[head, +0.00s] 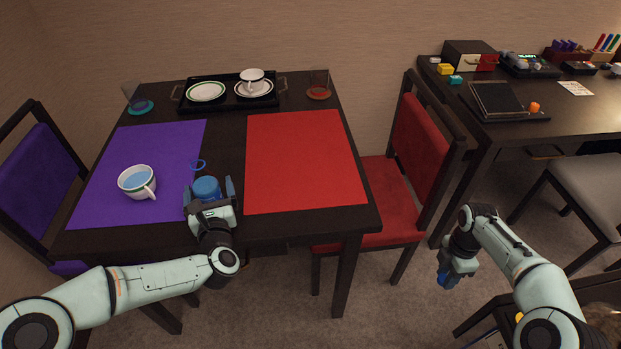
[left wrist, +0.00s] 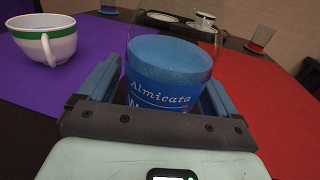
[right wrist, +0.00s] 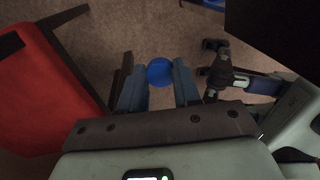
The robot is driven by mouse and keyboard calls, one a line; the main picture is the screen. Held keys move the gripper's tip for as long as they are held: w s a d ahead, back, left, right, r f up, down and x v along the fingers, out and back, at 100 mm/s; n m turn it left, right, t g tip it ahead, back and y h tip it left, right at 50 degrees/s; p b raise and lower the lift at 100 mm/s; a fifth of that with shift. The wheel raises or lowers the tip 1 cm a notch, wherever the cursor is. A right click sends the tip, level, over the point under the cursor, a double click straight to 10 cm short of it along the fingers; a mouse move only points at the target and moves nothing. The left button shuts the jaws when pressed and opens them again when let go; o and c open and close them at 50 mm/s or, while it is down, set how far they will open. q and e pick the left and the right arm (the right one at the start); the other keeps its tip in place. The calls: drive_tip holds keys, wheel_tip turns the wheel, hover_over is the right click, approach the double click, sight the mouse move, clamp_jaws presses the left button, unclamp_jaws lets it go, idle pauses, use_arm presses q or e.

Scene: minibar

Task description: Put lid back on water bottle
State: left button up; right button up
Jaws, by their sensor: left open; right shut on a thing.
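The water bottle (head: 207,188) stands on the dark table's front part. Its blue Almicata label (left wrist: 165,85) fills the middle of the left wrist view, with clear walls above. A blue ring (head: 198,164) shows just above it in the head view; I cannot tell whether it is the bottle's neck. My left gripper (head: 208,188) is open, with its fingers on either side of the bottle. My right gripper (head: 444,278) is shut on a round blue lid (right wrist: 160,71), over the floor right of the table. I see no lid on the bottle.
A white cup (head: 130,187) with blue liquid stands on the purple mat (head: 175,140). The red mat (head: 300,165) is clear. A tray (head: 232,102) with dishes and two glasses are at the back. A red chair (head: 420,135) stands between table and desk (head: 570,125).

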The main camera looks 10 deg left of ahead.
use_arm(q)
drive_tip(key=shift+w, duration=0.15)
drive_tip(key=shift+r, duration=0.1)
drive_tip(key=c, duration=1.2)
drive_tip(key=shift+c, duration=0.2)
drive_tip(key=shift+a+r, duration=0.1)
drive_tip(key=shift+r, duration=0.1)
